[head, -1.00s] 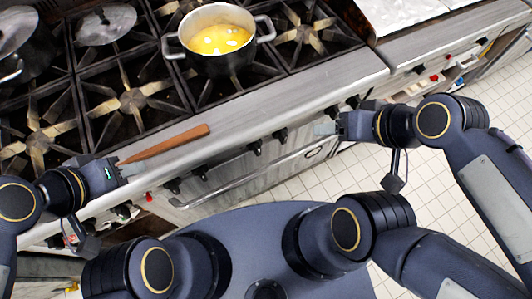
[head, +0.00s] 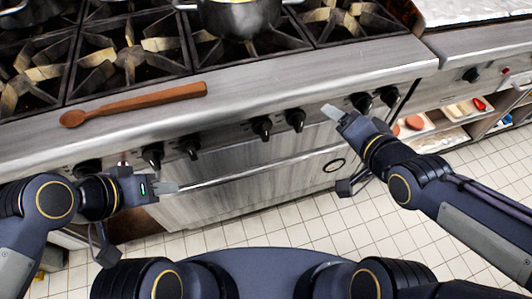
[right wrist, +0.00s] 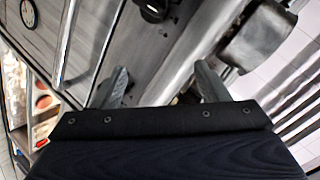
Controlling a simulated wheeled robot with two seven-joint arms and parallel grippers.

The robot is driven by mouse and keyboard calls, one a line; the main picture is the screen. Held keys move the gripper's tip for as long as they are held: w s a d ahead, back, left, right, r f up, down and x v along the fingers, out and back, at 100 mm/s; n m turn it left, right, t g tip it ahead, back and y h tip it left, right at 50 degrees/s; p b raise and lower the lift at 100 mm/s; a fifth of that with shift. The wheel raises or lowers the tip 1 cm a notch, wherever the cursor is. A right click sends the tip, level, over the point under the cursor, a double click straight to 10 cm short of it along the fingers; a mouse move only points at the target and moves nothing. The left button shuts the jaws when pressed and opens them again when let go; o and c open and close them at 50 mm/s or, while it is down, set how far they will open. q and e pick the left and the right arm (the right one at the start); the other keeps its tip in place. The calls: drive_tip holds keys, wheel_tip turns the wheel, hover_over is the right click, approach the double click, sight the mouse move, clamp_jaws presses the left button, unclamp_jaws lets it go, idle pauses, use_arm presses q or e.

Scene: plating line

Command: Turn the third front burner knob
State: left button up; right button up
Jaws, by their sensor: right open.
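A row of black burner knobs runs along the stove's front panel. From left, knobs show above my left gripper (head: 165,187), at the left-centre (head: 152,156) and (head: 190,147), in the middle (head: 262,128) and (head: 295,119), and at the right (head: 362,102). My right gripper (head: 332,111) is open and empty, its fingertips at the panel between the middle and right knobs. In the right wrist view a dark knob (right wrist: 152,10) lies beyond the open fingers (right wrist: 162,82). My left gripper is below the left knobs, apart from them; its jaw gap is unclear.
A wooden spoon (head: 140,102) lies on the stove's front ledge. The oven handle (head: 240,170) runs below the knobs. Open shelves with food trays (head: 412,126) are at the right. The tiled floor is clear.

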drive_tip(key=w+a+f+m+t+y+b, duration=0.1)
drive_tip(key=a+f+y+b, duration=0.2)
drive_tip(key=a+f+b, duration=0.35)
drive_tip(key=m+y+b, duration=0.2)
drive_tip(key=y+b, duration=0.2)
drive_tip(key=b, duration=0.2)
approach(268, 137)
drive_tip(key=x, duration=0.4)
drive_tip(key=shift+t, duration=0.4)
drive_tip(key=b+x, duration=0.2)
drive_tip(key=x, duration=0.4)
drive_tip(key=shift+f, duration=0.15)
drive_tip(key=shift+w+a, duration=0.45)
use_arm(q)
wheel_tip(268, 137, down, 18)
drive_tip(key=shift+f, duration=0.2)
use_arm(e)
drive_tip(key=c, duration=0.9)
